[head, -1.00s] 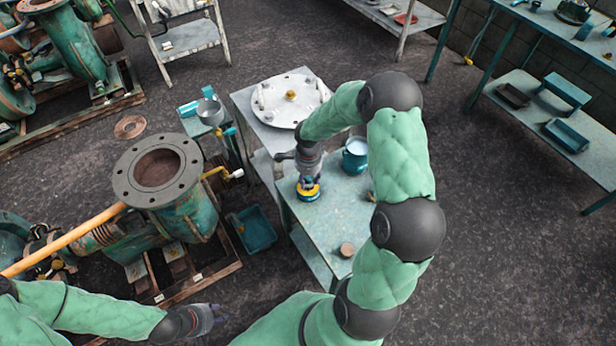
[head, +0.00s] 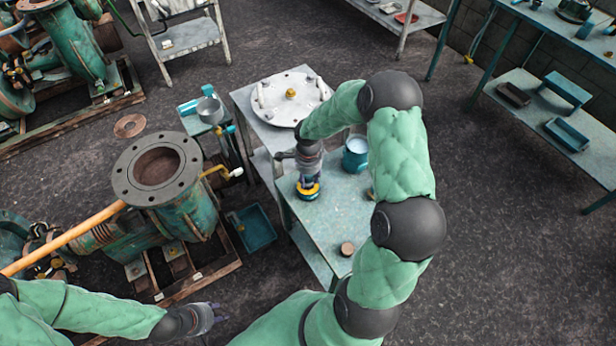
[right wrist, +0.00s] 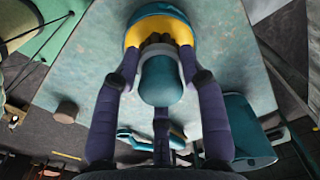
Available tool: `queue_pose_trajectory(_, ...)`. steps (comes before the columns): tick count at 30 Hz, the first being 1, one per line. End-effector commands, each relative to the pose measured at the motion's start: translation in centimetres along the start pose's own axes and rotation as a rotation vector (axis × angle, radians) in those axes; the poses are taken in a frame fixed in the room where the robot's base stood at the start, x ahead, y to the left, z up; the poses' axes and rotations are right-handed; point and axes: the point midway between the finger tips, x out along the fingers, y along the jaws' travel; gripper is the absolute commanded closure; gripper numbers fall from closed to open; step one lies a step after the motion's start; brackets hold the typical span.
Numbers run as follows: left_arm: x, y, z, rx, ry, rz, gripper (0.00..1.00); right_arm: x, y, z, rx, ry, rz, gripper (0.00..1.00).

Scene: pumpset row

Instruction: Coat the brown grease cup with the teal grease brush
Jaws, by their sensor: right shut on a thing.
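The brown grease cup (head: 347,249) stands on the near part of the small teal-topped table; it also shows at the left in the right wrist view (right wrist: 66,110). My right gripper (head: 308,183) is shut on the teal grease brush (right wrist: 162,82), whose rounded teal handle sits upright between the fingers. The brush's lower end is dark and lies over a round yellow-and-teal piece (right wrist: 133,36) on the table; I cannot tell whether they touch. The grease cup is nearer me than the brush. My left gripper (head: 208,318) is at lower left, away from the table, apparently open and empty.
A teal pail (head: 355,155) stands behind my right gripper on the table (head: 335,215). A side table holds a white flanged plate (head: 285,98). The rusty pump flange (head: 157,170) and a teal floor bin (head: 256,228) lie to the left. Tabletop around the cup is clear.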

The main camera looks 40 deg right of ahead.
Motion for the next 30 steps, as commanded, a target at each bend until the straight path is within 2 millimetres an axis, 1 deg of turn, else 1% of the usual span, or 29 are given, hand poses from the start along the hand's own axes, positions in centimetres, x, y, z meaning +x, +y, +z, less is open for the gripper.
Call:
queue_pose_trajectory(16, 0.57, -0.20, -0.02, 0.000, 0.000, 0.000, 0.60, 0.57, -0.01, -0.01, 0.000, 0.000, -0.001, 0.95)
queue_pose_trajectory(30, 0.60, -0.21, -0.02, 0.000, 0.000, 0.000, 0.60, 0.55, 0.00, -0.01, 0.000, 0.000, 0.000, 0.95)
